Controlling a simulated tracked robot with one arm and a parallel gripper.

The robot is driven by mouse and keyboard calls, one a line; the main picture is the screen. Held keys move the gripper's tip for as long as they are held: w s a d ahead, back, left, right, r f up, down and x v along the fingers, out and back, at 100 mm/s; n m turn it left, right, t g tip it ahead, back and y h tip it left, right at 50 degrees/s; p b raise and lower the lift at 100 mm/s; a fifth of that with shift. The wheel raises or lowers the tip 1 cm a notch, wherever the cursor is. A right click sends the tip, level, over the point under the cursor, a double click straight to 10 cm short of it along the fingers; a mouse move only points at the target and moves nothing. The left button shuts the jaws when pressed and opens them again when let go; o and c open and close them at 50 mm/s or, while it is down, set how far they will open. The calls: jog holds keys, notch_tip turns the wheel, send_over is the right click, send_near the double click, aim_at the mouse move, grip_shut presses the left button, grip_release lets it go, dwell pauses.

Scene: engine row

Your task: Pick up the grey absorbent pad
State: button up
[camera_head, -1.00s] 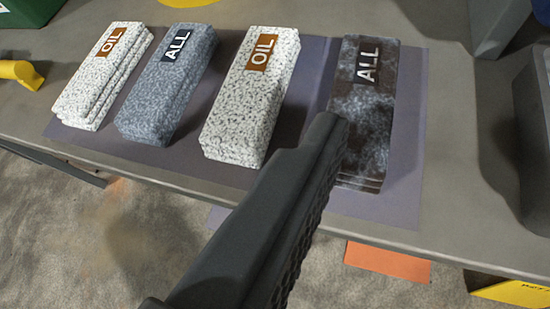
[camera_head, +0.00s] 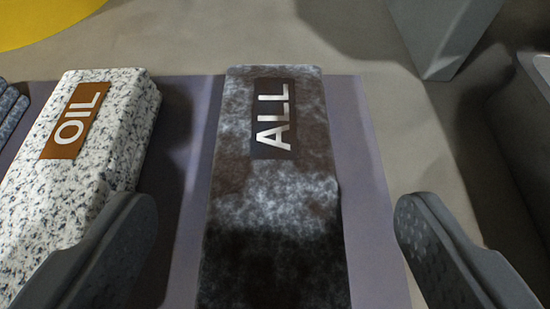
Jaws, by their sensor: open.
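A mottled dark grey and brown pad (camera_head: 270,200) with a black "ALL" label lies lengthwise in the middle of the view, its near end cut off by the frame. My gripper (camera_head: 275,205) is open and empty, one finger on each side of this pad, with visible gaps to it. My left finger overlaps the white speckled pad (camera_head: 115,150) with the brown "OIL" label in the picture. A cleaner blue-grey pad (camera_head: 10,108) shows only as a sliver at the left edge.
The pads lie on a purple-grey mat (camera_head: 362,170) on a grey bench top (camera_head: 400,130). A grey upright post (camera_head: 440,35) stands behind to the right. A dark bin (camera_head: 525,120) is at the right edge. A yellow round thing (camera_head: 40,20) is at the top left.

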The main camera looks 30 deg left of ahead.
aim_at(276, 188)
jog(key=b+x, duration=0.1)
jog(key=x, duration=0.2)
jog(key=shift+w+a+f, duration=0.1)
jog(key=shift+a+f, duration=0.05)
jog(key=shift+f, duration=0.25)
jog(key=shift+w+a+f, duration=0.2)
jog(key=shift+w+a, duration=0.1)
jog(key=shift+w, duration=0.25)
jog(key=c, duration=1.1)
